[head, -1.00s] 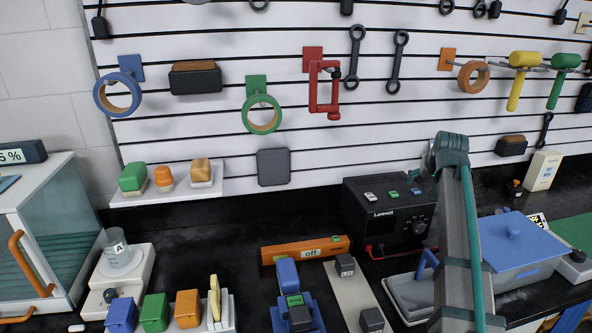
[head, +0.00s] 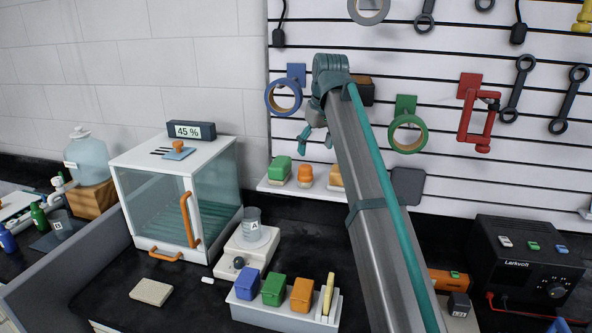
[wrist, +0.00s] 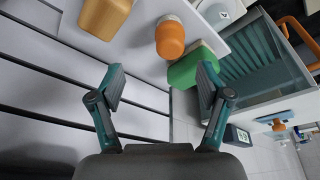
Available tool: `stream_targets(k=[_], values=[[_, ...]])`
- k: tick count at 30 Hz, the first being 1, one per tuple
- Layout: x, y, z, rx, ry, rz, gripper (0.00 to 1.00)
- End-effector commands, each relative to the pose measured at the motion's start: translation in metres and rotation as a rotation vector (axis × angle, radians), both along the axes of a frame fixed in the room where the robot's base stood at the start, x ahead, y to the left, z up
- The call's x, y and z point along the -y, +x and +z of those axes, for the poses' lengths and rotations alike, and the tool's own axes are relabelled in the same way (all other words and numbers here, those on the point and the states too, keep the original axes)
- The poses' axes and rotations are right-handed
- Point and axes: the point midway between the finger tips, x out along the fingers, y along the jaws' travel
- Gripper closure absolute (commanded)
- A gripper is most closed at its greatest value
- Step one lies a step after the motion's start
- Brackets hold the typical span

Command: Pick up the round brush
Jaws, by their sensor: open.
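The orange round-bodied brush (head: 305,174) stands on the small white wall shelf (head: 262,186), between a green brush (head: 281,167) and a tan one (head: 336,177). My gripper (head: 315,141) is above the shelf, with its fingers spread and nothing between them. In the wrist view the orange brush (wrist: 170,40) lies beyond the fingertips, apart from them. The green brush (wrist: 192,68) is close to the right finger, and the tan brush (wrist: 104,16) is at the upper left. My forearm partly hides the tan brush in the head view.
Blue tape (head: 270,98) and green tape (head: 421,136) hang on the slatted wall near my arm. Below stand a glass-sided cabinet (head: 128,168), a scale with a beaker (head: 227,264) and a tray of coloured blocks (head: 243,312). The counter's front left is mostly clear.

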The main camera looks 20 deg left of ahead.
Motion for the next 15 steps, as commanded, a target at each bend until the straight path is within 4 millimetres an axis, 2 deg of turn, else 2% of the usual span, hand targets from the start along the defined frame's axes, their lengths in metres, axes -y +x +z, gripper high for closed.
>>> stream_targets(k=[1, 5, 15], values=[[-0.009, -0.001, 0.005, -0.019, 0.004, 0.019, 0.22], [-0.017, -0.004, -0.005, -0.035, 0.011, 0.037, 0.22], [-0.024, 0.003, -0.048, -0.034, 0.011, 0.034, 0.22]])
